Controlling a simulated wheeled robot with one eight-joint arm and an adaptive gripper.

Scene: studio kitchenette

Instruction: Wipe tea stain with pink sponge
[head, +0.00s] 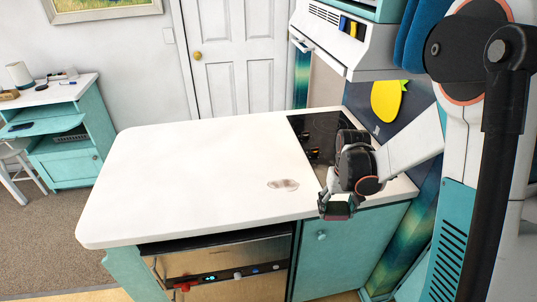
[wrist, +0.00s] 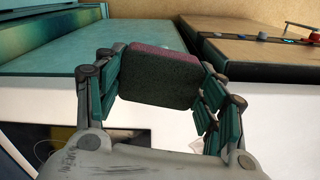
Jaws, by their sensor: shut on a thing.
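The tea stain (head: 283,184) is a small brownish patch on the white countertop (head: 190,175). The gripper and sponge are apart from the stain.
A black cooktop (head: 318,135) is set in the counter behind my gripper. A range hood (head: 345,45) hangs above it. An oven (head: 225,268) and a teal cabinet (head: 345,255) are below the counter. The countertop's left part is clear.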

